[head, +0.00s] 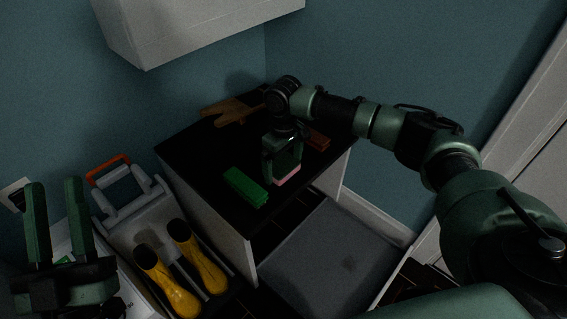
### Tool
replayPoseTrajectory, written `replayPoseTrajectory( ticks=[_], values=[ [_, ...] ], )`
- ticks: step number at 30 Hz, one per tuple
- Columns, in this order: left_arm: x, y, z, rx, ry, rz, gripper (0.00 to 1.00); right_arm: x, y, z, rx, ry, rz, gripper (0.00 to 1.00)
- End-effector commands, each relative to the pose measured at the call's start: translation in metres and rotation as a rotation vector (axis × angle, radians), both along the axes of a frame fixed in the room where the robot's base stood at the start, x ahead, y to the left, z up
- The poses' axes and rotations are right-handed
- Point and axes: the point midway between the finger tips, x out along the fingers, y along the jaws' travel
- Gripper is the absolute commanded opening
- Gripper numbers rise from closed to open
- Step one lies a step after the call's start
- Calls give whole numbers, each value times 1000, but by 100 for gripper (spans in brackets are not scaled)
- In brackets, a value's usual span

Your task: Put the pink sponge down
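The pink sponge (287,176) is at the fingertips of my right gripper (284,171), over the front right part of the black tabletop (205,160). The fingers stand apart with the sponge spanning between their tips, so the gripper looks shut on it. I cannot tell whether the sponge's underside touches the tabletop. My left gripper (54,188) is at the lower left, fingers pointing up, open and empty, away from the table.
A green block (245,187) lies left of the sponge. A reddish item (318,141) and a brown item (233,110) lie further back. Yellow boots (182,270) and a grey carrier with an orange handle (108,170) stand left. A white cabinet (190,25) hangs above.

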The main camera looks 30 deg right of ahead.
Motion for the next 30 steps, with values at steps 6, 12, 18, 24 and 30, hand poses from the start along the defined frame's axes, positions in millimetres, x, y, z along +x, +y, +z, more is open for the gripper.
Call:
replayPoseTrajectory(
  ticks=[6,12,18,24,30],
  values=[
    [-5,0,4,-11,-36,-3,36,0,0,2,-1,0,1,100],
    [11,-1,-12,28,98,4,36,0,0,26,-1,-1,1,100],
    [30,0,-54,94,337,18,36,0,0,54,0,-1,1,100],
    [37,5,-100,158,574,31,36,0,0,83,0,-1,0,100],
    [31,12,-141,209,780,44,36,0,0,108,0,-1,0,100]
  ],
)
